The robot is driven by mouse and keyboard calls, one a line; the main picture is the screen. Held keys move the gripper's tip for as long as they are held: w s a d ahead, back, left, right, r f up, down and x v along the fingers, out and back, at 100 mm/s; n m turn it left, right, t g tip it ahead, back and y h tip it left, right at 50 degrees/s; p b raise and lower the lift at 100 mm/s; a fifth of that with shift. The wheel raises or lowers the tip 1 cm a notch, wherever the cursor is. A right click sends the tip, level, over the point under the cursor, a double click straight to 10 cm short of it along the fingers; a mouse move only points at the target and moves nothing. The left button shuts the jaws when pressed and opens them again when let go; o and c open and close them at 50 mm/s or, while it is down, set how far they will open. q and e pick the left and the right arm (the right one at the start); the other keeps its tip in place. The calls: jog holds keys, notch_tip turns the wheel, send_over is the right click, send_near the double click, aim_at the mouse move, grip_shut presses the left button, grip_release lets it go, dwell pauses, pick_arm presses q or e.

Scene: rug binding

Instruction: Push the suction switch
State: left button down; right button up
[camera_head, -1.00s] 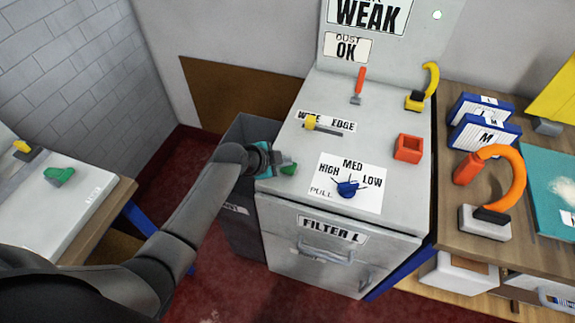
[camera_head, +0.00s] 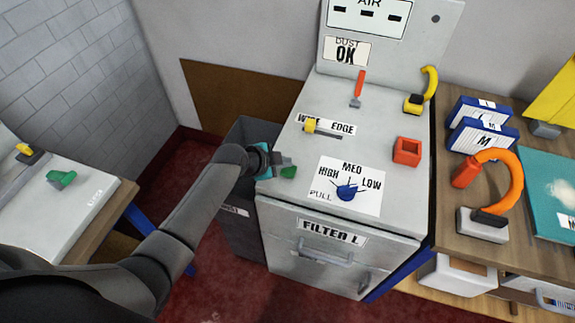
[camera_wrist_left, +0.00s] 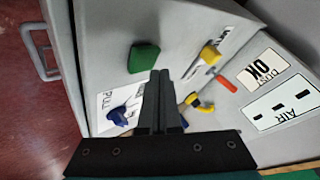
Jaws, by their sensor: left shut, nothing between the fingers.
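A green switch (camera_head: 288,172) sits at the left front edge of the grey cabinet top (camera_head: 385,125). I see no label on it. In the left wrist view the green switch (camera_wrist_left: 144,57) shows beyond my fingers, slightly left of their tips. My left gripper (camera_head: 280,161) is shut and empty, right beside the green switch; I cannot tell if they touch. In the wrist view its fingers (camera_wrist_left: 160,78) lie together. My right gripper is not in view.
The cabinet top also holds a blue dial (camera_head: 347,190), a yellow slider (camera_head: 311,125), a red-handled lever (camera_head: 359,88), a yellow lever (camera_head: 428,85) and a red open box (camera_head: 407,150). A wooden bench (camera_head: 460,202) adjoins on the right. A grey bin (camera_head: 235,145) stands left.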

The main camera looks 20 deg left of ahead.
aim_at(285, 172)
pick_arm(q)
jog(key=shift+r, duration=0.25)
notch_tip(285, 172, up, 6)
jog(key=p, duration=0.5)
jog(key=shift+f, duration=0.1)
dwell(0.4)
